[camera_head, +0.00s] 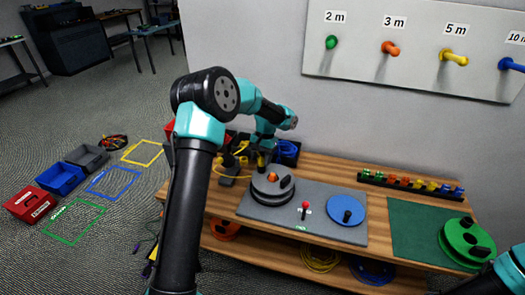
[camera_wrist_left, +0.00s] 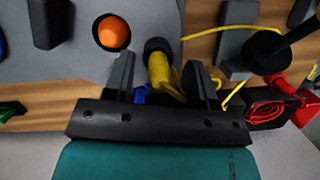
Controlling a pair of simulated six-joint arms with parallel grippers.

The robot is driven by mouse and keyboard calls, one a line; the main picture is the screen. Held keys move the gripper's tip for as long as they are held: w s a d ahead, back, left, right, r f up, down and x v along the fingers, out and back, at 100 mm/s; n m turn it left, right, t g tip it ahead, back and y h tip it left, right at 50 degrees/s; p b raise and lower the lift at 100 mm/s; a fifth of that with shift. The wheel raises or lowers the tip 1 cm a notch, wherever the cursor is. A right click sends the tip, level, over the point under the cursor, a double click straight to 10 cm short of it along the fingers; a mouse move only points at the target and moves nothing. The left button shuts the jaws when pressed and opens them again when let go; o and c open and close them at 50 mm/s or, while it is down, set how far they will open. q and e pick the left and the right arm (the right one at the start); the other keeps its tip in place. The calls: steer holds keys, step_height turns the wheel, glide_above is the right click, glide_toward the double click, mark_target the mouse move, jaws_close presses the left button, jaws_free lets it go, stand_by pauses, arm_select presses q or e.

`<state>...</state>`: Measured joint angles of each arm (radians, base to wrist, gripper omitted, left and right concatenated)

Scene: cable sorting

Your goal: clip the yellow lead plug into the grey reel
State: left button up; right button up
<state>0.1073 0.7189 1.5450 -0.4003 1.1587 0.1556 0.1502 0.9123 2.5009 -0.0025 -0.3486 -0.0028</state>
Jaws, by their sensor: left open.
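The grey reel (camera_head: 262,196) sits on a grey mat on the wooden bench, with an orange peg on top. In the left wrist view the reel (camera_wrist_left: 60,65) fills the upper left, beside its orange peg (camera_wrist_left: 112,33). The yellow lead plug (camera_wrist_left: 160,75) has a dark end and lies between the fingers of my left gripper (camera_wrist_left: 158,62). The fingers are open, one on each side of it; contact cannot be told. In the head view my left gripper (camera_head: 262,156) is low behind the grey reel, and the plug is hard to make out there. My right gripper is out of view.
A yellow cable (camera_head: 225,170) runs at the bench's left end, near dark blocks. A blue disc (camera_head: 347,210) and a red-topped lever (camera_head: 305,208) share the mat. A green reel (camera_head: 467,240) and a rack of coloured plugs (camera_head: 410,184) are to the right.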

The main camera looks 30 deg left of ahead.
arm_select(q)
steer(key=v, duration=1.7)
steer(key=shift+r, duration=0.2)
